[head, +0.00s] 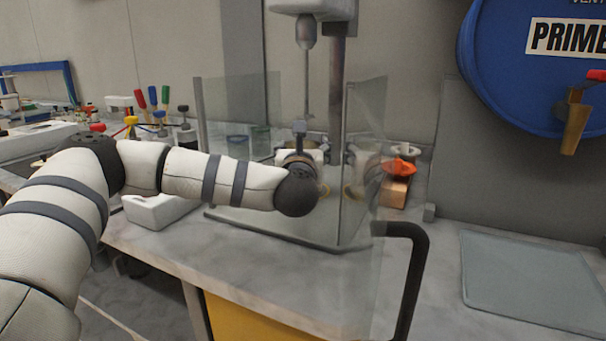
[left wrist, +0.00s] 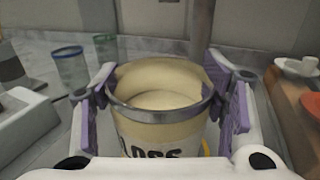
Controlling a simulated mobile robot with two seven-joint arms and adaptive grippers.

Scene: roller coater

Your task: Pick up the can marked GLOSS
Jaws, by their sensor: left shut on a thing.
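The can marked GLOSS (left wrist: 165,132) is cream with a metal rim, and its top is open on pale contents. Its label shows partly as "LOSS" in the left wrist view. My left gripper (left wrist: 160,104) is shut on it, with purple pads on both sides of the can. In the head view my left gripper (head: 303,158) is beneath the mixer shaft, among clear guard panels, and my wrist hides most of the can. I cannot tell whether the can is touching the surface below. My right gripper is not in view.
The mixer shaft (head: 307,85) hangs just above my gripper. Clear panels (head: 362,150) stand around it. An orange-topped copper block (head: 396,190) is to the right. A blue PRIMER drum (head: 510,70) hangs further right. A grey mat (head: 530,280) lies bare on the counter.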

